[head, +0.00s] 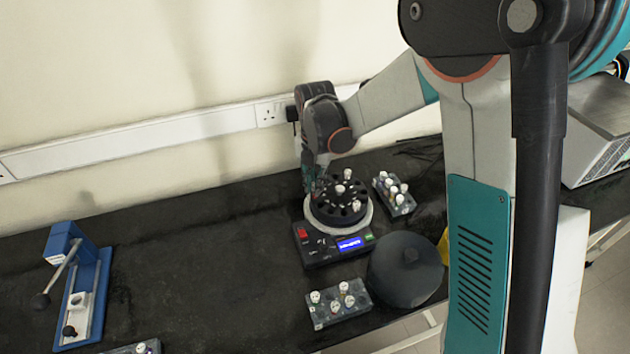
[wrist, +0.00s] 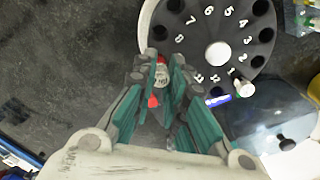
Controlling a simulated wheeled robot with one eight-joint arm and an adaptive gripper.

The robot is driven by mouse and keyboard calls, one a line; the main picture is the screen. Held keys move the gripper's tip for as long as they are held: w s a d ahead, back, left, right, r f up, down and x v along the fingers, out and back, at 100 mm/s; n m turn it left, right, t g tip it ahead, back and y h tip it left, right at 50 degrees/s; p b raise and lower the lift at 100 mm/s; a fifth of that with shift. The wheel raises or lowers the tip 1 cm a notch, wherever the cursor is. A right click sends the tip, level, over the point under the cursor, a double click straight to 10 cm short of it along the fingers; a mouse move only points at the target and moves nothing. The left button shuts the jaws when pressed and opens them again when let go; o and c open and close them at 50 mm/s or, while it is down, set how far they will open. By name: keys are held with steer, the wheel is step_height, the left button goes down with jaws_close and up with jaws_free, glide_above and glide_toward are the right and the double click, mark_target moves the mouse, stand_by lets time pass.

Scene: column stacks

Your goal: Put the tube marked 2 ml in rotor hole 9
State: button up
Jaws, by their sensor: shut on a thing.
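My gripper (wrist: 163,85) is shut on a small tube (wrist: 161,76) with a pale cap and red parts showing beside it. Its marking is too small to read. In the head view my gripper (head: 315,182) is at the left rim of the black rotor (head: 327,212). In the wrist view the numbered rotor (wrist: 262,36) is at the upper right, with the held tube at its lower-left edge. My fingers cover part of that edge, and I cannot tell whether the tube is in a hole. Hole 9 is not clearly visible.
Another white-capped tube (head: 356,205) stands in the rotor's right side. Tube racks stand behind right (head: 405,207) and in front (head: 325,322). A dark round lid (head: 405,270) lies right of the front rack. A blue press (head: 97,290) stands at left; the bench between is clear.

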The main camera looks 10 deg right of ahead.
steer(key=shift+f+b, duration=0.65)
steer(key=shift+f, duration=0.3)
steer(key=o, duration=0.7)
steer(key=shift+o, duration=0.4)
steer(key=shift+o, duration=1.3)
steer(key=shift+r, duration=0.1)
steer(key=shift+r+p, duration=1.9)
steer(key=shift+r, duration=1.05)
